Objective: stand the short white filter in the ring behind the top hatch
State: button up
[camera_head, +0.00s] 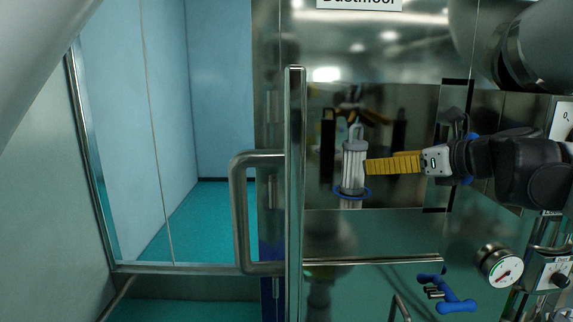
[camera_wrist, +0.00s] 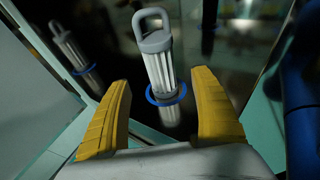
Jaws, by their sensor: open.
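The short white filter (camera_head: 354,168) is a pleated cylinder with a grey cap and loop handle. It stands upright behind the open hatch, its lower end at the blue ring (camera_head: 367,193). In the wrist view the filter (camera_wrist: 160,72) also meets the ring (camera_wrist: 153,99); its exact seating cannot be told. My gripper (camera_head: 368,166) is just right of the filter in the head view. In the wrist view my gripper (camera_wrist: 162,80) has its yellow fingers spread wide, with the filter beyond and between them. I see no finger touching it.
A tall metal door edge with a handle (camera_head: 240,210) stands left of the opening. A gauge (camera_head: 501,266) and a blue-handled clamp (camera_head: 455,304) are at lower right. Shiny steel shows a mirrored filter (camera_wrist: 75,50) in the wrist view.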

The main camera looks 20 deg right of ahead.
jog(key=s+a+f+n+g, duration=0.3)
jog(key=s+a+f+n, duration=0.2)
jog(key=a+f+n, duration=0.35)
jog(key=s+a+f+n+g, duration=0.3)
jog(key=s+a+f+n, duration=0.1)
jog(key=a+f+n, duration=0.45)
jog(key=s+a+f+n+h, duration=0.4)
jog(key=s+f+n, duration=0.5)
jog(key=f+n, duration=0.3)
jog(key=n, duration=0.3)
jog(key=shift+s+f+n+g, duration=0.2)
jog(key=shift+n+g, duration=0.1)
jog(key=shift+g, duration=0.1)
